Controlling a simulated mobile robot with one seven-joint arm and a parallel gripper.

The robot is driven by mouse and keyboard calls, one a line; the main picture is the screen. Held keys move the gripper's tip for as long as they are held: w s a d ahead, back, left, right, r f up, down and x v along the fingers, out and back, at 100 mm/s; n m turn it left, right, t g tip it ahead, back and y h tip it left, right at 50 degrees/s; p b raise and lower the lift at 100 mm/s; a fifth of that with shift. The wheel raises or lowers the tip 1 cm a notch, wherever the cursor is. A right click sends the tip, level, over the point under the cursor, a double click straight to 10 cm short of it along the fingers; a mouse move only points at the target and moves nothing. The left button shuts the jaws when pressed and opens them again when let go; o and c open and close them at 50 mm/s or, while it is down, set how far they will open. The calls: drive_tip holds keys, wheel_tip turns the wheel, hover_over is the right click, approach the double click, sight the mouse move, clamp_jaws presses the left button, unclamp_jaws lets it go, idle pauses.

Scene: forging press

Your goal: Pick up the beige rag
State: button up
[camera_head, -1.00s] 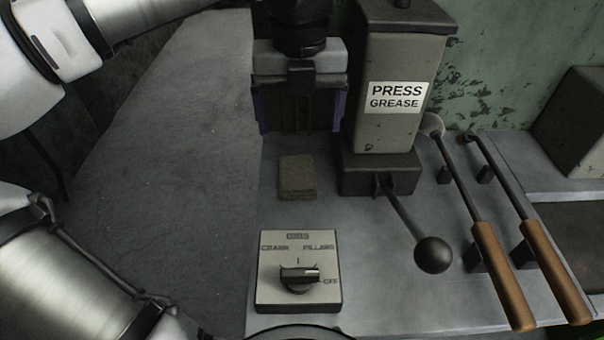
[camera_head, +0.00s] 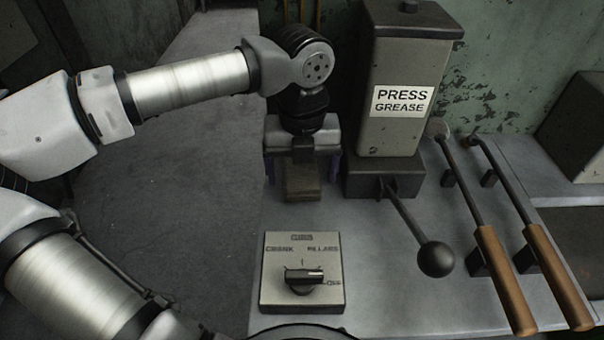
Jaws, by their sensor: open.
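The beige rag (camera_head: 303,191) is a small flat brownish pad on the grey bench top, between the dial box and the grease unit. My gripper (camera_head: 302,177) points down directly over it. Its jaws are open, with a dark purple-edged finger at the left and right sides of the rag. The gripper body hides the rag's far part. I cannot tell whether the fingers touch the rag or the bench.
The press grease box (camera_head: 396,140) stands close to the right of my gripper, with a ball-ended lever (camera_head: 436,258). A selector dial box (camera_head: 302,290) sits in front. Two wooden-handled levers (camera_head: 505,280) are at the right. Bare floor (camera_head: 190,200) lies left.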

sight(302, 171)
drive_tip(key=c, duration=1.1)
drive_tip(key=shift+o, duration=0.2)
drive_tip(key=shift+r, duration=0.1)
wheel_tip(302, 171, up, 20)
drive_tip(key=o, duration=0.5)
drive_tip(key=shift+c, duration=0.2)
drive_tip(key=c, duration=0.4)
